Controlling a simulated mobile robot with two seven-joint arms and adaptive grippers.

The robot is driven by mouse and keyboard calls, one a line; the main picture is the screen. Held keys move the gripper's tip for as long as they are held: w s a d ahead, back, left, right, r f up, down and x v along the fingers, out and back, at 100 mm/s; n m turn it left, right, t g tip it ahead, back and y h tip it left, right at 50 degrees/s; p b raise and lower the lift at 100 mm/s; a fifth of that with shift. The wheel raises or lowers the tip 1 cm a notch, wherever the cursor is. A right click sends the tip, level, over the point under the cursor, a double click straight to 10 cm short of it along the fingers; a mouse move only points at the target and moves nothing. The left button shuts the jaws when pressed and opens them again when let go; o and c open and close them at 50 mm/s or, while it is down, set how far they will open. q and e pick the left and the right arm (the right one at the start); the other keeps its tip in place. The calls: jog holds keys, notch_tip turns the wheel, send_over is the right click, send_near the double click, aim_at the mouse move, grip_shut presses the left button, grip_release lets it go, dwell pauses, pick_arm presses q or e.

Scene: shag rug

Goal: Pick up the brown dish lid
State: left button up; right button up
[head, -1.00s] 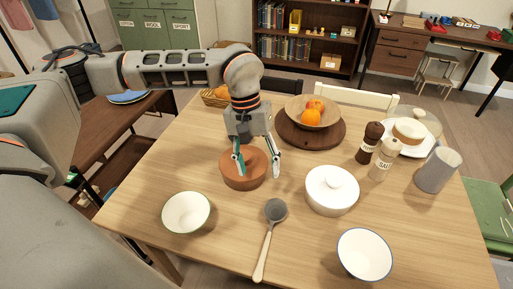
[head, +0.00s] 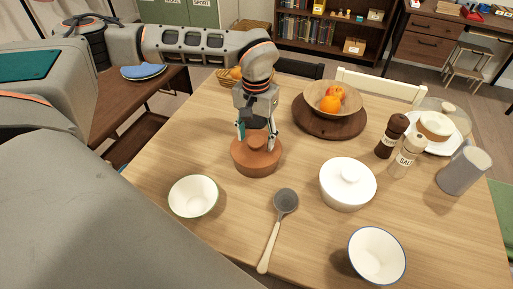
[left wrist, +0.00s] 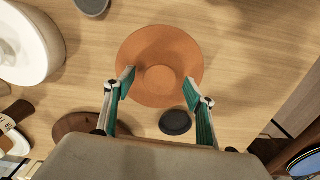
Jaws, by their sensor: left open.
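The brown dish lid (head: 257,150) is a round terracotta lid with a small knob, on a brown dish on the wooden table. In the left wrist view the lid (left wrist: 160,50) shows from above, its knob near the middle. My left gripper (head: 256,138) is open and points down over the lid. In the left wrist view its two green-padded fingers (left wrist: 158,86) are spread on either side of the knob, with nothing gripped. I cannot tell whether the fingertips touch the lid. My right gripper is in neither current view.
A white lidded dish (head: 347,190) stands right of the brown dish. A spoon (head: 276,225), a white bowl (head: 193,197) and a blue-rimmed bowl (head: 376,258) are in front. A fruit bowl (head: 314,97) on a dark board (head: 305,123) and two shakers (head: 391,137) stand behind and right.

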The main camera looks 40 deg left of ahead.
pick_arm(q)
jog(key=shift+f, duration=0.35)
jog(key=shift+r, duration=0.1)
jog(key=c, duration=1.3)
jog(key=shift+c, duration=0.2)
